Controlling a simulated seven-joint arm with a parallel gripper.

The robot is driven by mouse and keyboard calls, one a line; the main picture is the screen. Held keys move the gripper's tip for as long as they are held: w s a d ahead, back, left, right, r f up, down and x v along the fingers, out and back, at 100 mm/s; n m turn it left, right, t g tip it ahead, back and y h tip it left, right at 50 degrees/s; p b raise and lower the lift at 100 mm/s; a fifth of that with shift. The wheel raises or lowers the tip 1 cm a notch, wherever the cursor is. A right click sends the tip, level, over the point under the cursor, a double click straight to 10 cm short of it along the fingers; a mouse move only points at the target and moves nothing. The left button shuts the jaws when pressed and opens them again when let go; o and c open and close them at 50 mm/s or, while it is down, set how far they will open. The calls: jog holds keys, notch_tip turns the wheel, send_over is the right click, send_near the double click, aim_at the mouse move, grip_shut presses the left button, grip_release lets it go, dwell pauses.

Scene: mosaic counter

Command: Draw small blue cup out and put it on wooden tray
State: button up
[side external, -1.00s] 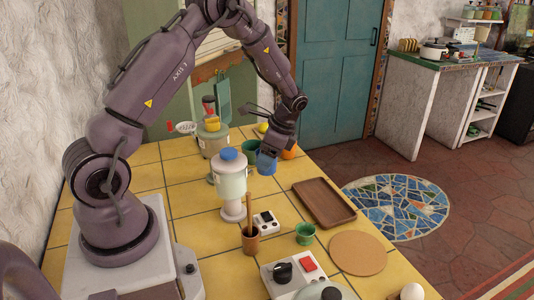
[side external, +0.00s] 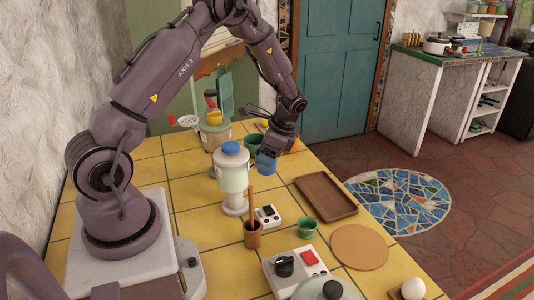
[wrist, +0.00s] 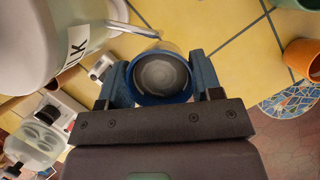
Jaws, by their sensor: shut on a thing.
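The small blue cup (side external: 265,165) is held by my gripper (side external: 274,148) at the far part of the tiled counter, behind and to the left of the wooden tray. In the wrist view the round mouth of the blue cup (wrist: 160,78) faces the camera, and my gripper's two fingers (wrist: 161,84) close on its sides. The cup looks upright and empty; I cannot tell whether its base is clear of the counter. The brown rectangular wooden tray (side external: 326,196) lies flat and empty near the counter's right edge.
A blue-lidded dispenser (side external: 233,172) stands close left of the cup; its spout (wrist: 135,29) comes near the cup. An orange cup (wrist: 302,57) and a green cup (side external: 251,143) are nearby. A small white device (side external: 267,215) and another green cup (side external: 307,228) stand nearer the camera.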

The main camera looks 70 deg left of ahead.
jog(key=shift+x, duration=1.05)
jog(key=shift+s+a+f, duration=0.2)
jog(key=shift+s+f, duration=0.1)
jog(key=shift+f, duration=0.25)
jog(key=c, duration=0.3)
jog(key=shift+f, duration=0.25)
jog(key=shift+s, duration=0.1)
jog(key=shift+c, duration=0.6)
jog(key=shift+f, duration=0.2)
jog(key=shift+w+x, duration=0.2)
jog(key=shift+x, duration=1)
jog(key=shift+w+d+f, duration=0.1)
jog(key=shift+f, duration=0.3)
jog(key=shift+w+d, duration=0.1)
